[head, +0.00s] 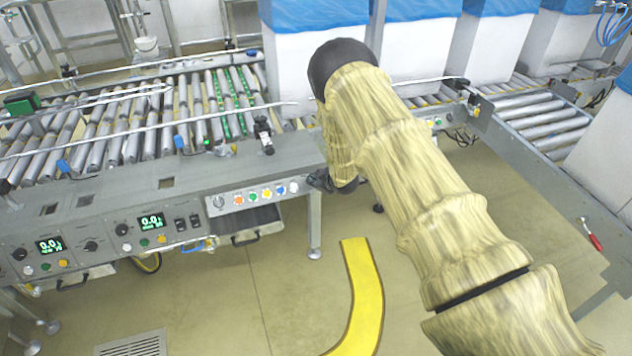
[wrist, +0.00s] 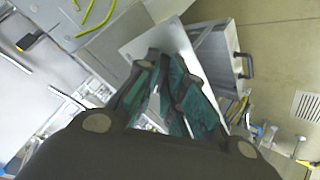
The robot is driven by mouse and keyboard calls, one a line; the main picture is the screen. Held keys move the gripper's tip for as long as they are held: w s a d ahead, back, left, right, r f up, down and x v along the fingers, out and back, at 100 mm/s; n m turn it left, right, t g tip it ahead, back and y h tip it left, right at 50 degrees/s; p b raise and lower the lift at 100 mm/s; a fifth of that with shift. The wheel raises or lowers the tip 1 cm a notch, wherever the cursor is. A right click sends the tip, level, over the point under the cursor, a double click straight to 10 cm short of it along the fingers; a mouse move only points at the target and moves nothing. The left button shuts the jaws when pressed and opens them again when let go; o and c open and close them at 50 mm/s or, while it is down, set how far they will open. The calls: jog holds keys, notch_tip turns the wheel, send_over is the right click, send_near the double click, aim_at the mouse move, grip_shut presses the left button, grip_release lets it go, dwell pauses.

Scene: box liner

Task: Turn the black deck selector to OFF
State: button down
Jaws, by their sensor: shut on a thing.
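My gripper (wrist: 166,64) is in the wrist view, its dark fingers with teal pads reaching to a pale panel plate. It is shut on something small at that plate. The fingers hide the thing itself; from its place it seems to be the black deck selector, but its pointer and OFF mark do not show. In the head view my gripper (head: 320,181) is mostly behind my arm, at the right end of the white button panel (head: 258,204) on the conveyor's front side.
The button panel carries several coloured buttons. Two green displays (head: 152,221) with black knobs sit farther left. A roller conveyor (head: 140,120) runs behind, with blue-lined white boxes (head: 318,60) on it. A yellow floor stripe (head: 362,295) and open floor lie in front.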

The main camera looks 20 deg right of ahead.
jog(key=m, duration=0.2)
jog(key=m+b, duration=0.1)
jog(key=m, duration=0.1)
jog(key=m+h+b, duration=0.1)
jog(key=m, duration=0.1)
jog(key=shift+w+a+t, duration=0.1)
jog(key=shift+a+t, duration=0.2)
jog(key=shift+t, duration=0.1)
jog(key=shift+a+r+m+h+b, duration=0.15)
jog(key=shift+m+h+b, duration=0.35)
jog(key=shift+m, duration=0.9)
jog(key=shift+w, duration=0.1)
jog(key=c, duration=1.6)
grip_release()
jog(key=shift+r, duration=0.1)
jog(key=shift+o, duration=0.4)
jog(key=shift+s+f, duration=0.2)
jog(key=shift+f, duration=0.1)
jog(key=v, duration=1.1)
jog(key=shift+s+r, duration=0.3)
